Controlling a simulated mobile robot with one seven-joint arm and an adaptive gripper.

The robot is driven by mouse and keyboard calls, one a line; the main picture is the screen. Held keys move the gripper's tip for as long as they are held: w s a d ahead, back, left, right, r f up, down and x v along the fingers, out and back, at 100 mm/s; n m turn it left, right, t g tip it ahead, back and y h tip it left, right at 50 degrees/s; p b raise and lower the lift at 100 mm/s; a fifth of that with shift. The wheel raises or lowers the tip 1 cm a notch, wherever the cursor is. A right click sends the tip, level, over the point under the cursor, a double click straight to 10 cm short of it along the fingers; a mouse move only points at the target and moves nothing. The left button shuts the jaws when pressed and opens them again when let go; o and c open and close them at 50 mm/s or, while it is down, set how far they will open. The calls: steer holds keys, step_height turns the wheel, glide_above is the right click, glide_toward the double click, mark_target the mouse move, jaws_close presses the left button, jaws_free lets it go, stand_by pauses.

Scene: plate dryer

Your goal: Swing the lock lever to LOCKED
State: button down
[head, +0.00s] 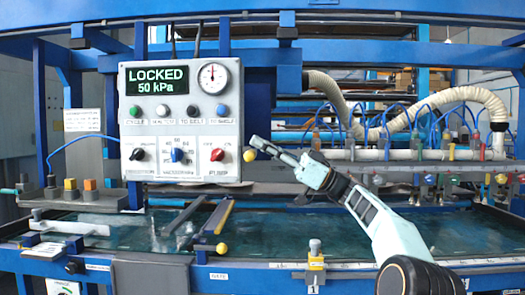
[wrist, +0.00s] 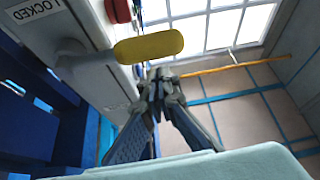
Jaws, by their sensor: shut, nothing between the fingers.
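The grey control box (head: 180,118) has a green display (head: 156,80) that reads LOCKED, 50 kPa. The lock lever's yellow grip (head: 250,155) shows at the box's lower right edge. In the wrist view the yellow grip (wrist: 150,46) extends right from a grey hub (wrist: 78,62), and a LOCKED label (wrist: 33,10) is at the upper left. My gripper (head: 256,142) is shut and empty, just right of the box and close to the grip. In the wrist view my gripper (wrist: 158,76) is just below the grip; I cannot tell whether they touch.
Another yellow-knobbed lever (head: 222,248) stands at the front edge by the GATE label. White hoses (head: 440,98) and a rail of coloured fittings (head: 420,154) are behind my arm at the right.

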steer(key=d+r+p+v, duration=0.1)
steer(key=r+v, duration=0.1)
steer(key=v, duration=0.7)
steer(key=shift+s+d, duration=0.2)
steer(key=shift+f, duration=0.15)
